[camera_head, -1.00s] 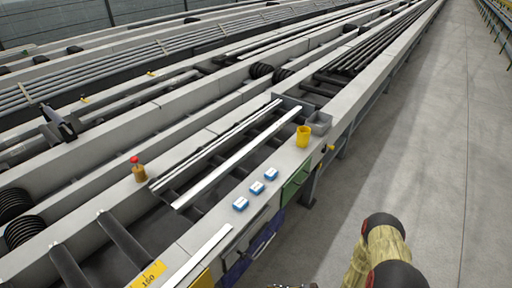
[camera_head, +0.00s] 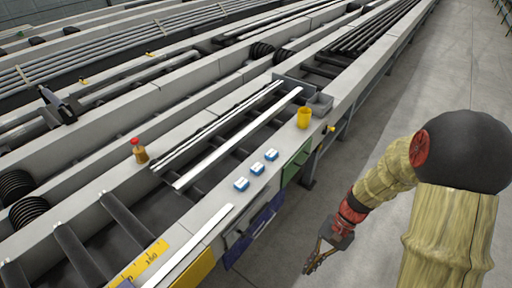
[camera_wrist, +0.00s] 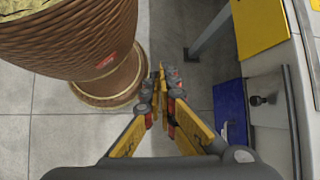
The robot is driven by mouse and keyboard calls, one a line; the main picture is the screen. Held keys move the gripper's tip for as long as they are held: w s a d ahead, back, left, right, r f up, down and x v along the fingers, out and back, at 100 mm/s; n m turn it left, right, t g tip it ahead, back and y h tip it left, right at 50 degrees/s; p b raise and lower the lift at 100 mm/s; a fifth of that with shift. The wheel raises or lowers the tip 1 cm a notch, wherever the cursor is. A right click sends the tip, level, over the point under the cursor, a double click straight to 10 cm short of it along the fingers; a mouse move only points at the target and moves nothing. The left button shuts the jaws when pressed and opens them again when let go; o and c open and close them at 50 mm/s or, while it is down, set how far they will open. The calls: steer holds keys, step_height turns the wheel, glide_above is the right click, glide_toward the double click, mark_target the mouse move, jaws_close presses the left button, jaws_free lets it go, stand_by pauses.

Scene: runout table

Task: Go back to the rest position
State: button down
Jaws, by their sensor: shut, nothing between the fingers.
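My gripper (camera_head: 314,262) is in the lower middle of the head view, beside the runout table and over the bare floor. It is apart from the table. In the wrist view my gripper (camera_wrist: 163,92) points down toward the floor, its fingers together with nothing between them. The runout table (camera_head: 215,228) runs diagonally on the left of the head view. Part of my arm covers the lower right of that view.
On the table edge are several small blue-and-white boxes (camera_head: 257,168), a yellow cup (camera_head: 304,118) and a grey bin (camera_head: 320,104). A bottle with a red cap (camera_head: 139,151) stands further in. Blue (camera_wrist: 231,110) and yellow (camera_wrist: 260,25) panels hang on the table's side. The floor (camera_head: 440,100) is clear.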

steer(key=s+d+r+n+t+h, duration=0.1)
steer(key=r+t, duration=0.4)
steer(key=r, duration=0.9)
steer(key=s+d+r+n+t+h, duration=0.1)
steer(key=s+r+n+t+h, duration=0.2)
steer(key=r, duration=1.1)
steer(key=shift+d+n+t+h, duration=0.2)
steer(key=shift+n+t+h, duration=0.8)
steer(key=shift+n+t, duration=0.3)
steer(key=shift+s+r, duration=0.1)
steer(key=shift+r, duration=0.05)
